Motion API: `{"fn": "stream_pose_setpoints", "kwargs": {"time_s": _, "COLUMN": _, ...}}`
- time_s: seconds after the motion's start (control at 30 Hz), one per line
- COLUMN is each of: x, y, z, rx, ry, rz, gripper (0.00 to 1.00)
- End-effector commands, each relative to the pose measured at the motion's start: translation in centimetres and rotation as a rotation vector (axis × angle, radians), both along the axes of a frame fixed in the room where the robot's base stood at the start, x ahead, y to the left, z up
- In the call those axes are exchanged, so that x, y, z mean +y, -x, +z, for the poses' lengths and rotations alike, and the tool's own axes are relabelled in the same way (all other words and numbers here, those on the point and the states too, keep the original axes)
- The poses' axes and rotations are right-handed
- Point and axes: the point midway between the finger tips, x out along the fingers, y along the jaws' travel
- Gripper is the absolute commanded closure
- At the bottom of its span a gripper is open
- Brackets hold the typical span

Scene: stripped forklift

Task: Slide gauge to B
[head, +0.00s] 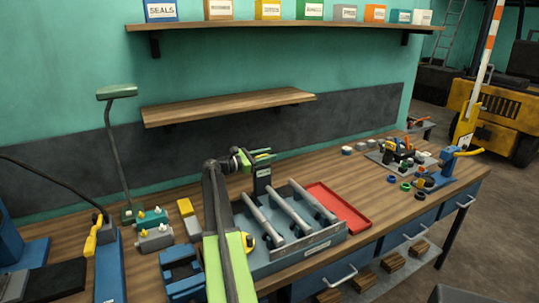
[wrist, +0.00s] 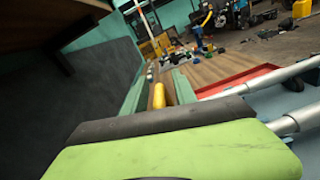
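Rods also show at the right in the wrist view (wrist: 295,118). A dark upright block with a pale label shows there. In the wrist view, a yellow piece (wrist: 158,95) stands beyond my green wrist; whether I touch it is unclear.
A red tray (head: 338,207) lies right of the fixture. A lamp (head: 116,115), small teal and grey blocks (head: 154,239) and a blue part (head: 181,272) stand to the left. A low wooden shelf (head: 228,104) overhangs the back.

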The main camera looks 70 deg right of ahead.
Motion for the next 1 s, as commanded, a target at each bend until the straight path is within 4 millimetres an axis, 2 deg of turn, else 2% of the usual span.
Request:
{"fn": "stream_pose_setpoints", "kwargs": {"time_s": 0.27, "x": 0.2, "y": -0.2, "z": 0.0, "rx": -0.001, "ry": -0.001, "rz": 0.000, "gripper": 0.67}}
{"fn": "stream_pose_setpoints", "kwargs": {"time_s": 0.37, "x": 0.9, "y": -0.7, "z": 0.0, "rx": 0.000, "ry": -0.001, "rz": 0.001, "gripper": 0.67}}
{"fn": "stream_pose_setpoints", "kwargs": {"time_s": 0.47, "x": 2.5, "y": -1.9, "z": 0.0, "rx": 0.000, "ry": 0.000, "rz": 0.003, "gripper": 0.67}}
{"fn": "stream_pose_setpoints", "kwargs": {"time_s": 0.8, "x": 10.1, "y": -7.7, "z": 0.0, "rx": 0.000, "ry": 0.000, "rz": 0.003, "gripper": 0.67}}
{"fn": "stream_pose_setpoints", "kwargs": {"time_s": 1.0, "x": 13.1, "y": -10.0, "z": 0.0, "rx": 0.000, "ry": 0.000, "rz": 0.002, "gripper": 0.67}}
